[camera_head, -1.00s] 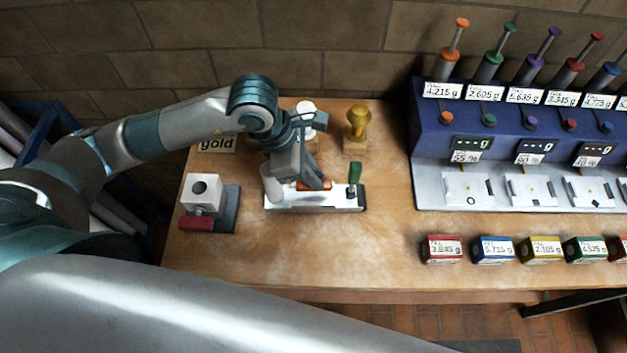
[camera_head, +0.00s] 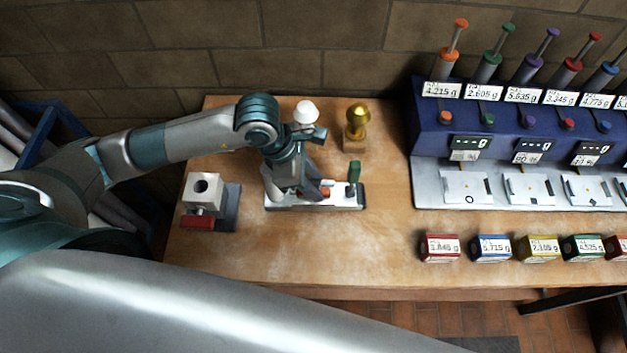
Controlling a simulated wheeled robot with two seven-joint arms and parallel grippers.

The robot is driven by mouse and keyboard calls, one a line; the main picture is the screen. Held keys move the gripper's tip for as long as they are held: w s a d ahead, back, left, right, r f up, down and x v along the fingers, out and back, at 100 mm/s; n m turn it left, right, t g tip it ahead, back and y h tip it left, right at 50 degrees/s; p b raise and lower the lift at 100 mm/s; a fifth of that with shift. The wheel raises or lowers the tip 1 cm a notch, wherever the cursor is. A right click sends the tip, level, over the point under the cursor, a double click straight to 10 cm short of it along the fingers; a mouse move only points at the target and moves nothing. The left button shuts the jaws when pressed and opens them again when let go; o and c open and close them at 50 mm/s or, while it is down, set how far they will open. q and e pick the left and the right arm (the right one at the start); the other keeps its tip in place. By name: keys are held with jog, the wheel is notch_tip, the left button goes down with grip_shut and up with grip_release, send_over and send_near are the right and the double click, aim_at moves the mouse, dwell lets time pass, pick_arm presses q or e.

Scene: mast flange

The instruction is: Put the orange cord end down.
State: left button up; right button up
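The orange cord end (camera_head: 325,191) shows as a small orange patch low beside my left gripper, over the white fixture plate (camera_head: 340,202). My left gripper (camera_head: 305,190) points down at the left and middle part of this plate. Its fingertips are small and partly covered by its own body, so I cannot tell whether they are open or hold the orange end. Whether the orange end touches the plate is also unclear. A green-handled piece (camera_head: 354,172) stands upright at the plate's right end. My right gripper is not in view.
A white block with a hole (camera_head: 203,188) and a red part (camera_head: 197,222) stand on the left. A gold stamp (camera_head: 356,122) and a white knob (camera_head: 306,112) stand behind. A blue dispenser rack (camera_head: 430,135) and labelled boxes (camera_head: 440,248) fill the right. The front middle is clear.

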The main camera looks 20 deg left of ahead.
pick_arm(q)
jog(key=shift+r, duration=0.1)
jog(key=shift+r, duration=0.1)
jog(key=shift+a+r, duration=0.1)
jog(key=shift+r, duration=0.05)
jog(key=b+v, duration=0.4)
jog(key=v, duration=0.7)
jog(key=shift+r, duration=0.25)
jog(key=shift+s+a, duration=0.1)
